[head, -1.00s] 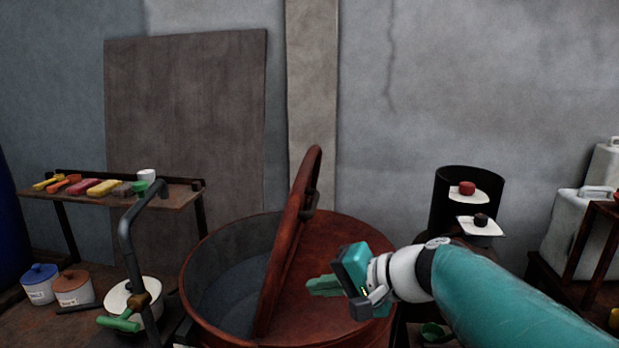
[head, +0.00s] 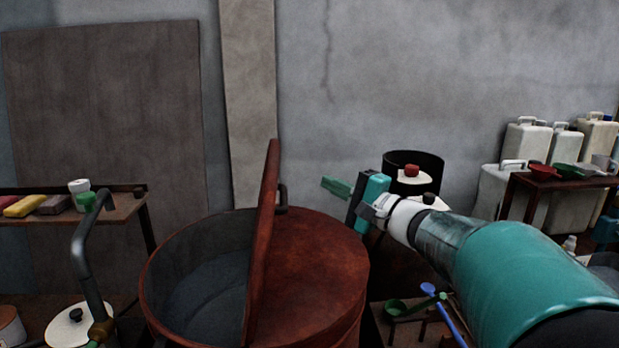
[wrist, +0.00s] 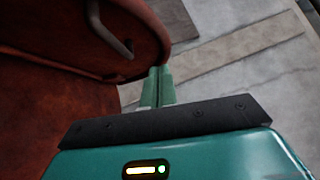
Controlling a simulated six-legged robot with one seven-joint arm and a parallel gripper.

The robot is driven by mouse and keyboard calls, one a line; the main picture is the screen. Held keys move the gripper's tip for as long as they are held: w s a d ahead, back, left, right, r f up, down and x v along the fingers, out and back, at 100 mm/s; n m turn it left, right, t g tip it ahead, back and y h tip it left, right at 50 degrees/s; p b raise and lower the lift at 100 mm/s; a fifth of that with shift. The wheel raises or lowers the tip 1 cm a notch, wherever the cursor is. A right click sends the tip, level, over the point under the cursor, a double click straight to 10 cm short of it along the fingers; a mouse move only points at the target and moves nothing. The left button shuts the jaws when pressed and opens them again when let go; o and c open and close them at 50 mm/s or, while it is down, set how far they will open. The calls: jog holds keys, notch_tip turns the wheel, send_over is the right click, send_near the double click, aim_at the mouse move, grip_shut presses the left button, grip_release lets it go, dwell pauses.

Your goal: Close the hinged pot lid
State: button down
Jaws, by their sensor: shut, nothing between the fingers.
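The large rust-red vat (head: 340,325) stands in the lower middle of the head view. Its hinged lid (head: 263,240) is raised nearly upright across the middle of the top, seen almost edge-on. A dark handle (head: 282,198) is on the lid's right face. The left half of the vat is open; the right half has a fixed red cover (head: 315,260). My gripper (head: 336,186) is shut and empty, to the right of the lid and apart from it. In the wrist view, the shut fingers (wrist: 157,86) show beside the lid (wrist: 100,30) and its handle (wrist: 108,28).
A black cylinder (head: 428,162) with red-knobbed and dark-knobbed white lids stands behind my gripper. A small stand with ladles (head: 405,315) is at lower right. A grey pipe (head: 82,255) rises left of the vat. White jugs (head: 525,140) stand at far right.

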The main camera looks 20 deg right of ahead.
jog(key=x, duration=0.8)
jog(key=r, duration=0.1)
send_over(286, 194)
jog(key=shift+w, duration=0.2)
jog(key=shift+s+r, duration=0.1)
jog(key=shift+s, duration=0.1)
